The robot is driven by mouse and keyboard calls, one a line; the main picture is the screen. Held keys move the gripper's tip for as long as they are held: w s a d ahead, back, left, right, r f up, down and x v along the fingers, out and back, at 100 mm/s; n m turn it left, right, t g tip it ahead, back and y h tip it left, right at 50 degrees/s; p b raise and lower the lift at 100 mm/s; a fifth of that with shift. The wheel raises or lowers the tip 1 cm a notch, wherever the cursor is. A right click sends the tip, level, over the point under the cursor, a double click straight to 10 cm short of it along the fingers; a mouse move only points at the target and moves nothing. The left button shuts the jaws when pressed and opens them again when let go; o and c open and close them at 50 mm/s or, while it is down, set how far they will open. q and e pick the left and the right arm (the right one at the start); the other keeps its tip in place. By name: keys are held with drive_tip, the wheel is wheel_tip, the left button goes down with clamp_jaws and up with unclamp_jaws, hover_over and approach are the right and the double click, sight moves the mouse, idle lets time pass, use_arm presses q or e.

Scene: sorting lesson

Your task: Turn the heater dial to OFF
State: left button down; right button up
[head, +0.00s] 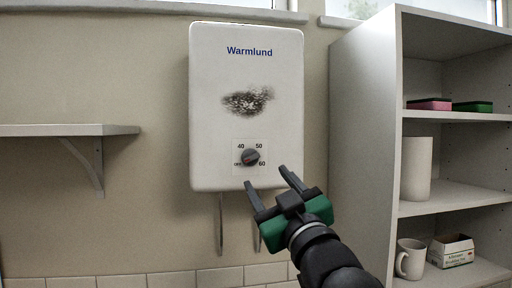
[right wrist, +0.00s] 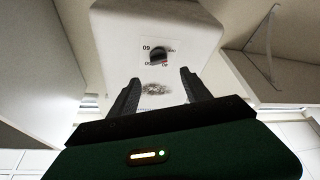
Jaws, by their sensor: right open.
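The white Warmlund heater (head: 215,120) hangs on the wall and has a dark sooty patch on its front. Its dial (head: 250,157) is a dark round knob with a reddish mark, on a plate with 40, 50, 60 and a small label at the left, too small to read. The mark's exact setting is unclear. My right gripper (head: 267,178) is open and empty, just below and right of the dial, not touching it. In the right wrist view the dial (right wrist: 157,55) shows beyond and between the open fingers (right wrist: 158,85). My left gripper is not in view.
A shelf unit (head: 365,130) stands close at the right, holding sponges (head: 430,104), a white cylinder (head: 416,168), a mug (head: 410,258) and a small box (head: 451,250). A wall shelf (head: 60,130) is at the left. Pipes (head: 220,225) run below the heater.

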sight(253, 158)
drive_tip(key=p+x, duration=0.5)
drive_tip(key=x, duration=0.4)
drive_tip(key=shift+s+r, duration=0.1)
drive_tip(key=shift+w+p, duration=0.5)
drive_tip(key=shift+d, duration=0.2)
drive_tip(key=shift+c, duration=0.2)
drive_tip(key=shift+a, duration=0.25)
drive_tip(key=c, duration=1.2)
drive_tip(key=shift+d, duration=0.1)
